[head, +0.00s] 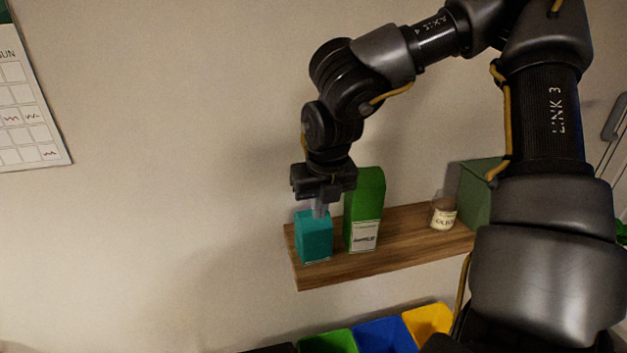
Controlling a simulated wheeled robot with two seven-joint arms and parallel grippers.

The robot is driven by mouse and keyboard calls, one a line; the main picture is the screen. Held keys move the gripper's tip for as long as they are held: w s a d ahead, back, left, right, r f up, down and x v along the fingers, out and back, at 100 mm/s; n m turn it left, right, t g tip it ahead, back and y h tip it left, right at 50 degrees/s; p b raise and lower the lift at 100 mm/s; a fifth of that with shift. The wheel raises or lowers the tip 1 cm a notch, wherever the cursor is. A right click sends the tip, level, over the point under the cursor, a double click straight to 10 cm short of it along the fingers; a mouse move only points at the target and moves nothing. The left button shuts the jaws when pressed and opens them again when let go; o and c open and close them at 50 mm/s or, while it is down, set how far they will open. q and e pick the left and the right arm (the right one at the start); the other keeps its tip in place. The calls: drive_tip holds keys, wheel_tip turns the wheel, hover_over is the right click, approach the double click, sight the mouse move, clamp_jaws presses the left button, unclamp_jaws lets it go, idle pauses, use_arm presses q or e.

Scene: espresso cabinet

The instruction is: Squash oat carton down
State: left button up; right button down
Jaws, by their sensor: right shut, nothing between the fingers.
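A short teal carton (314,243) stands upright at the left end of the wooden shelf (408,245). A taller green carton (364,208) with a pale label stands close to its right. I cannot read either label, so I cannot tell which is the oat carton. My right gripper (319,211) points down over the teal carton, shut and empty, its fingertips at the carton's top. I cannot tell whether they touch it or are just in front of it. My left gripper is out of the picture.
A labelled glass jar (443,213) and a green box (480,192) stand further right on the shelf, partly behind my right arm. Green (328,342), blue (384,337) and yellow bins (428,321) sit below. A calendar (28,110) hangs on the left wall.

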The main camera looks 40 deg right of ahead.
drive_tip(key=b+v, duration=0.1)
drive_tip(key=v, duration=0.9)
drive_tip(key=shift+r, duration=0.4)
drive_tip(key=shift+s+f, duration=0.1)
